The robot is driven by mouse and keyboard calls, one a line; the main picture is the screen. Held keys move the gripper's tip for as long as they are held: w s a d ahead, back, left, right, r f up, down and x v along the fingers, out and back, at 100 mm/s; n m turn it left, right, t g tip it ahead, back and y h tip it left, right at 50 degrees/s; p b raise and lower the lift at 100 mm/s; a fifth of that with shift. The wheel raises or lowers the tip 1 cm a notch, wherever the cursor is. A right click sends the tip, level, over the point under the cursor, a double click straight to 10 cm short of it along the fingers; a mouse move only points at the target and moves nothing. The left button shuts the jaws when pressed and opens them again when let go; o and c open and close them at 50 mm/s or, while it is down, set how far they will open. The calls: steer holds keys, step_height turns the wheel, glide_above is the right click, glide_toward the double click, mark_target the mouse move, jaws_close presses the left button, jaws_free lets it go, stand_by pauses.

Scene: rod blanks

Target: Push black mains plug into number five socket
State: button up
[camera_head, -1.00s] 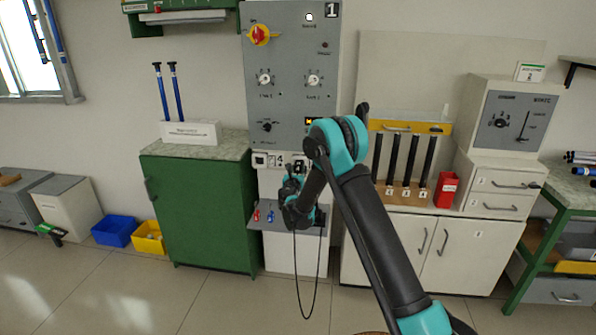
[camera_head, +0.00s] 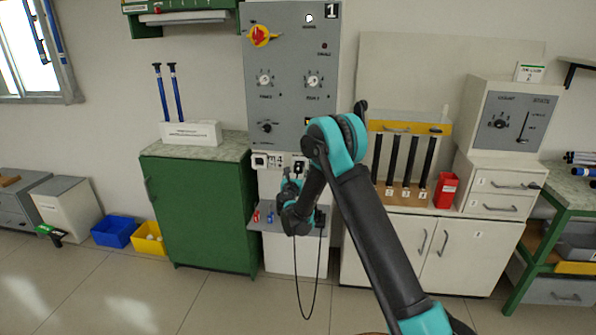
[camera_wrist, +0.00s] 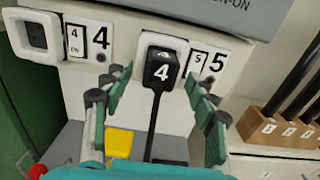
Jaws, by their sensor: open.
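The black mains plug (camera_wrist: 161,68), marked with a white 4, sits in a white-framed socket (camera_wrist: 143,48) between the 4 and 5 labels. Its black cable (camera_wrist: 152,125) hangs down. The 5 label (camera_wrist: 208,65) is just right of this socket. In the head view the plug (camera_head: 299,167) shows at the panel's lower edge. My gripper (camera_wrist: 158,88) is open, its fingers either side of the plug and cable, apart from the plug. It also shows just below the plug in the head view (camera_head: 291,180). How deeply the plug is seated is hidden.
An empty socket (camera_wrist: 37,35) is left of the 4 label (camera_wrist: 90,38). Below the sockets is a grey shelf (camera_head: 263,224) with small red and blue items. A green cabinet (camera_head: 205,210) stands left; a rod rack (camera_head: 405,195) stands right.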

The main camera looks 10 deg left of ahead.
steer(key=s, duration=0.9)
steer(key=shift+a, duration=0.1)
steer(key=s+d+r+m+g+h, duration=0.1)
steer(key=s+d+m+g, duration=0.25)
steer(key=d+m, duration=0.45)
steer(key=s+d+r+m+g+h, duration=0.2)
steer(key=s+d+m, duration=0.3)
steer(key=d, duration=0.6)
steer(key=s+d+r+m+g+h, duration=0.1)
steer(key=s+d+m+g, duration=0.1)
steer(key=s+d+m, duration=0.6)
steer(key=s+d+f+m+g+y, duration=0.1)
steer(key=s+d+f+m+g, duration=0.1)
steer(key=s+m, duration=0.3)
steer(key=s+d+f+m+g+y, duration=0.2)
steer(key=s+m, duration=0.2)
steer(key=s, duration=0.8)
steer(key=s+d+f+m+g+y, duration=0.1)
steer(key=s+d+f+m+g, duration=0.1)
steer(key=s+m, duration=0.3)
steer(key=s, duration=0.4)
steer(key=shift+s+f+m+y, duration=0.15)
steer(key=shift+f+m+y, duration=0.15)
steer(key=shift+f, duration=0.05)
